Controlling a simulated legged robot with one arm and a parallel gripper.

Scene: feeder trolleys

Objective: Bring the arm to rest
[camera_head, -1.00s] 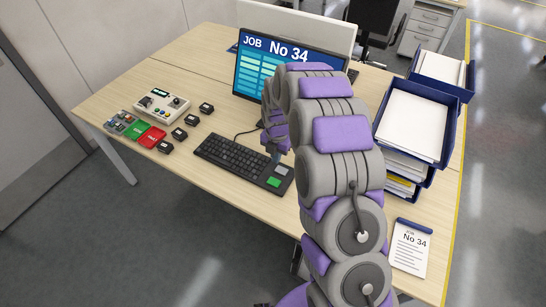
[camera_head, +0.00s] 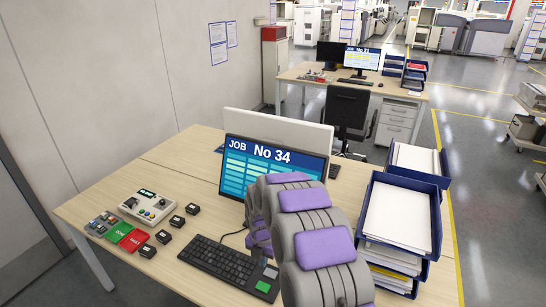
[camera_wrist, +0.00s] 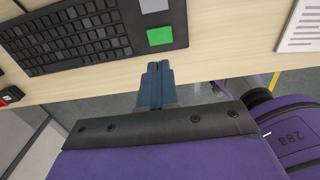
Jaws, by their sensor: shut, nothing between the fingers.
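My gripper (camera_wrist: 155,84) shows in the wrist view with its two blue-grey fingers together and nothing between them. Its tips are near the front edge of the wooden desk (camera_wrist: 225,62), just below the green key (camera_wrist: 160,36) of the black keyboard (camera_wrist: 85,38) in the picture. I cannot tell its height above the floor. In the head view my grey and purple arm rises over the right part of the desk (camera_head: 150,172), in front of the monitor (camera_head: 268,165). The gripper itself is hidden there behind the arm.
A control box (camera_head: 148,206), green and red pads and several small black blocks stand on the left of the desk. Stacked blue trays (camera_head: 432,228) with papers stand close to the arm's right. A chair (camera_head: 348,108) and a second desk (camera_head: 300,75) are behind.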

